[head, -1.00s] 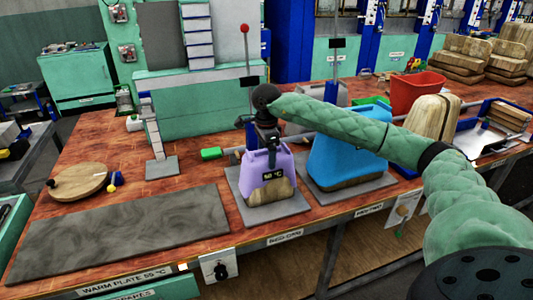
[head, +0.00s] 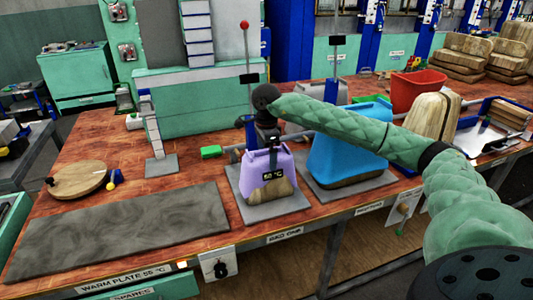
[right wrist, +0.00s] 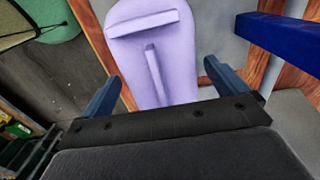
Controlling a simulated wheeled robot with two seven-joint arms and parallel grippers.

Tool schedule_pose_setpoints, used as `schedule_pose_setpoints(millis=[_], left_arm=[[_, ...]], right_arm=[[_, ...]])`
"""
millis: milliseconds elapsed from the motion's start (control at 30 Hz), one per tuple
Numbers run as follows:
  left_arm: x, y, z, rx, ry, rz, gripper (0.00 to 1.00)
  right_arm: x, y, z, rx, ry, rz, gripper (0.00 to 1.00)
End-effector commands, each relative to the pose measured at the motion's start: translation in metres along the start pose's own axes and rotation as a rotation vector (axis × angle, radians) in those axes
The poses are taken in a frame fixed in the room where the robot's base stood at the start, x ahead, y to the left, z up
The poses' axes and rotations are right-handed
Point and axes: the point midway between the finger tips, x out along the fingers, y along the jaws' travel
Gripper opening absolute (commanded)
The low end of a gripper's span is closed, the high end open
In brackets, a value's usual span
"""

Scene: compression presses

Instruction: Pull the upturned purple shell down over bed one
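The purple shell (head: 262,183) sits over a wooden form (head: 277,190) on a grey base plate (head: 245,211) behind the "BED ONE" label. Some wood shows below the shell's front edge. A small black temperature display shows on the shell's front. My right gripper (head: 268,143) is at the shell's top, pointing down. In the right wrist view its two blue fingers (right wrist: 161,86) are spread apart. The purple shell (right wrist: 179,72) with its raised ribs lies beyond and between them. Whether a finger touches the shell cannot be told. My left gripper is out of view.
A blue shell (head: 345,152) stands on the bed to the right, behind my right forearm. A red bin (head: 417,91) is farther back. A dark warm plate (head: 120,232), a round wooden board (head: 78,179) and a green block (head: 211,151) lie to the left.

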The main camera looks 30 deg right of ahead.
Motion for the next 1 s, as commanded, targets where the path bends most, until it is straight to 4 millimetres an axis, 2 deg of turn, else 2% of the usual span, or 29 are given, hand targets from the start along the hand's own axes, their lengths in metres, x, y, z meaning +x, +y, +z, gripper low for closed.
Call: schedule_pose_setpoints(millis=[333, 567, 633, 800, 1000], left_arm=[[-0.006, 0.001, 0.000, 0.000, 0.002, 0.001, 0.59], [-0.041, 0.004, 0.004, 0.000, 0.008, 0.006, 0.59], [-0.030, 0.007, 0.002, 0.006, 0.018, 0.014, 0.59], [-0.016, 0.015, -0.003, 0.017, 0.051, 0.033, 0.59], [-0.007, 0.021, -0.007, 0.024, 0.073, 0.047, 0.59]], right_arm=[[0.000, 0.000, 0.000, 0.000, 0.000, 0.000, 1.00], [0.000, 0.000, 0.000, 0.000, 0.000, 0.000, 1.00], [-0.012, -0.001, 0.000, 0.000, -0.001, -0.005, 1.00], [-0.044, -0.001, 0.000, 0.001, -0.001, -0.003, 1.00], [-0.069, -0.001, 0.000, 0.000, -0.001, -0.002, 1.00]])
